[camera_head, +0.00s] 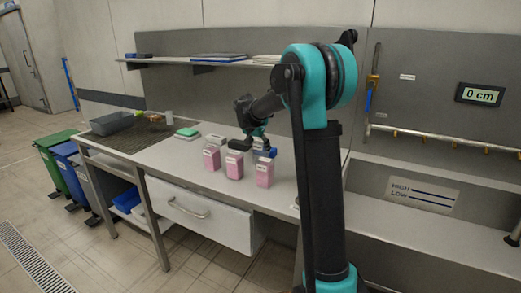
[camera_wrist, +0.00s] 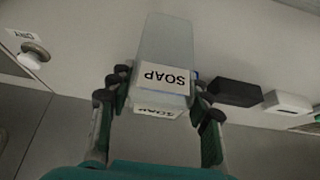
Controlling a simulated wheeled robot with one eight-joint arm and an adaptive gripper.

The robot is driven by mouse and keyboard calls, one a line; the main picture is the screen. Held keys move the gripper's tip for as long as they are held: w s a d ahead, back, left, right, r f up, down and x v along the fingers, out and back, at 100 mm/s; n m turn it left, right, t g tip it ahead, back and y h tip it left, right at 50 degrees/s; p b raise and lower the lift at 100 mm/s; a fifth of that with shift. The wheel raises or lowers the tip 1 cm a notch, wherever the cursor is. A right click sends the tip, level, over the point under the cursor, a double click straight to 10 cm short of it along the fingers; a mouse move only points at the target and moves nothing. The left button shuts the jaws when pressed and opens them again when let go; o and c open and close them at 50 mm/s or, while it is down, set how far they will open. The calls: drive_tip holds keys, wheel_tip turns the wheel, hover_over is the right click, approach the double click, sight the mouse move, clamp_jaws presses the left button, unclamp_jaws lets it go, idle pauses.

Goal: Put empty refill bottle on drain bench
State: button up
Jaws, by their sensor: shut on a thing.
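The empty refill bottle (camera_wrist: 163,45) is pale, see-through and labelled SOAP, with no pink liquid visible in it. My gripper (camera_wrist: 158,95) is shut on it, one finger on each side, in the wrist view. In the head view my gripper (camera_head: 253,143) is low over the bench, behind several pink-filled bottles, and the held bottle is mostly hidden there. I cannot tell whether its base touches the bench. A dark grated surface (camera_head: 122,143), which looks like the drain bench, lies at the left end.
Pink bottles (camera_head: 211,158) stand close in front of my gripper. A shelf (camera_head: 180,61) runs above. In the wrist view, a black block (camera_wrist: 235,93) is close beside the right finger.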

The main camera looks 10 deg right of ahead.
drive_tip(key=shift+f, duration=0.45)
drive_tip(key=shift+f, duration=0.1)
drive_tip(key=o, duration=1.1)
drive_tip(key=v, duration=1.2)
